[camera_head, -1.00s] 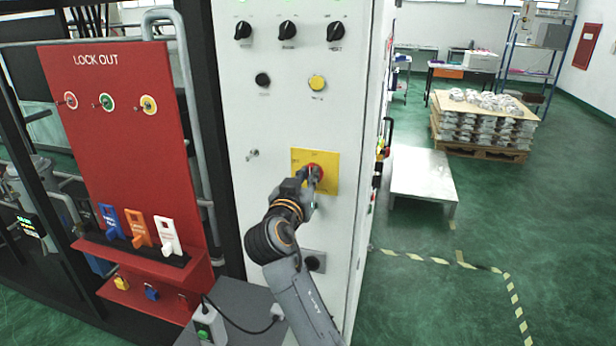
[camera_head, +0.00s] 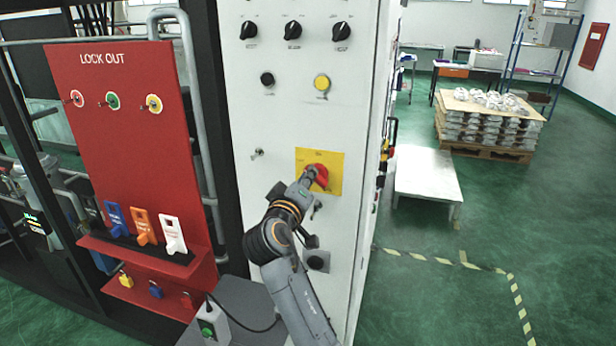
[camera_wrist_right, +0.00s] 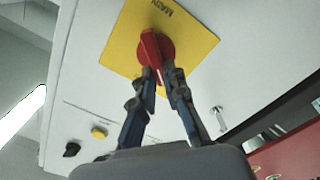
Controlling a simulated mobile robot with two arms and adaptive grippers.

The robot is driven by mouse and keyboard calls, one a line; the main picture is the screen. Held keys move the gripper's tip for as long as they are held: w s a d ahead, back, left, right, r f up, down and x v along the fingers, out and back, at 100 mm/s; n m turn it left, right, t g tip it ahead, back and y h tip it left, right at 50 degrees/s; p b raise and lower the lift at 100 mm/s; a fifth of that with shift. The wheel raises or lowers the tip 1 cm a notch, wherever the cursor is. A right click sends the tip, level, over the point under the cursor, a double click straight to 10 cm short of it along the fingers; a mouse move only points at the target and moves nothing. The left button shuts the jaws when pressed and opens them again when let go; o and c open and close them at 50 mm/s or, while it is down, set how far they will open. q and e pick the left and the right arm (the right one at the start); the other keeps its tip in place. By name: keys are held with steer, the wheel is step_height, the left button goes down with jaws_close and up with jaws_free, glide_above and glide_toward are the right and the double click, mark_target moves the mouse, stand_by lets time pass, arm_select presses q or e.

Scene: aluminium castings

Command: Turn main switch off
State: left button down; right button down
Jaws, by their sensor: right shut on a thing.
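The main switch is a red rotary handle (camera_head: 320,175) on a yellow plate (camera_head: 334,160) on the white cabinet front. In the right wrist view the red handle (camera_wrist_right: 150,50) lies between my fingers on its yellow plate (camera_wrist_right: 118,52), which bears the word MAIN. My right gripper (camera_head: 308,180) is at the plate, shut on the red handle; it also shows in the right wrist view (camera_wrist_right: 160,78). In the head view the gripper is tilted, and hides part of the handle. My left gripper is not in view.
The white cabinet (camera_head: 270,115) carries black knobs (camera_head: 292,30) and a yellow button (camera_head: 322,82). A red lockout board (camera_head: 120,90) with coloured tags stands at left. A low white table (camera_head: 428,174) and open green floor lie at right.

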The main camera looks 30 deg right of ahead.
steer(key=shift+n, duration=0.8)
steer(key=c, duration=1.4)
jaws_free()
steer(key=shift+w, duration=0.1)
steer(key=shift+w+d+f, duration=0.1)
steer(key=shift+d, duration=0.05)
steer(key=v, duration=0.7)
